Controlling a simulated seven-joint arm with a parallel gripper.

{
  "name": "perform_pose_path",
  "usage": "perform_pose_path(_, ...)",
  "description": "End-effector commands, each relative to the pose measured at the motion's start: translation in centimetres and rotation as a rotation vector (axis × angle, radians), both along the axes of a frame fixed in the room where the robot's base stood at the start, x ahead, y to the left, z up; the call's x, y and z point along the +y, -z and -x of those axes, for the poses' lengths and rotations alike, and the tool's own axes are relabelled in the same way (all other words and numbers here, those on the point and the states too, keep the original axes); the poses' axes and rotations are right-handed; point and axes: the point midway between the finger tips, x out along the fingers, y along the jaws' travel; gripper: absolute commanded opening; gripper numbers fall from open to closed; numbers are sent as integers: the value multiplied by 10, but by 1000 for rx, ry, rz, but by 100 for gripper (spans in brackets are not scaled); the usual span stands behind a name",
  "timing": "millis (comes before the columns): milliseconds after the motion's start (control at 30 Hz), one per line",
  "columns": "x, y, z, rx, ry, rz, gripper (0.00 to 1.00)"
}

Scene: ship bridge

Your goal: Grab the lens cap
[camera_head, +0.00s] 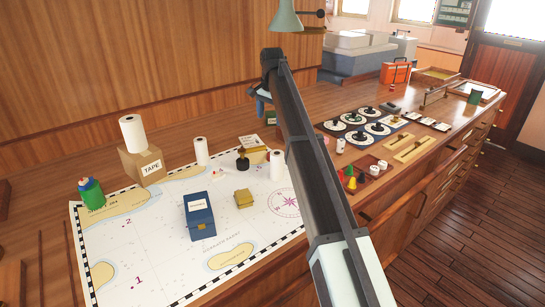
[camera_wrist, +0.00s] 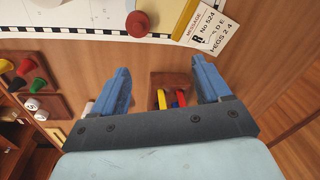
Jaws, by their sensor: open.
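I cannot pick out a lens cap for certain in either view. My gripper (camera_wrist: 162,88) shows blue fingers spread wide in the wrist view, with nothing held between them. Beyond and between the fingers is a small brown tray (camera_wrist: 170,80) with yellow, red and blue pieces, partly hidden by the gripper body. In the head view my gripper (camera_head: 263,100) is at the far end of the arm, above the back of the counter, and mostly hidden by the arm. Several round white discs with dark knobs (camera_head: 356,137) lie right of the arm; a small dark object (camera_head: 393,107) lies beyond them.
A message card (camera_wrist: 207,27) and a red round knob (camera_wrist: 137,23) lie near the gripper. Bare wood surrounds the brown tray.

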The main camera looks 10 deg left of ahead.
Motion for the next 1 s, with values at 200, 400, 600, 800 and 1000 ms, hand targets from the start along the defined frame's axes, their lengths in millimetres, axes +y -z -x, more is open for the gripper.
perform_pose_path(200,-6,0,10,76,392,-1,76)
perform_pose_path(400,-9,1,19,120,717,3,76)
perform_pose_path(600,-10,1,21,132,909,-2,76)
perform_pose_path(800,-10,6,21,132,961,-6,76)
perform_pose_path(1000,-10,28,22,133,960,-5,76)
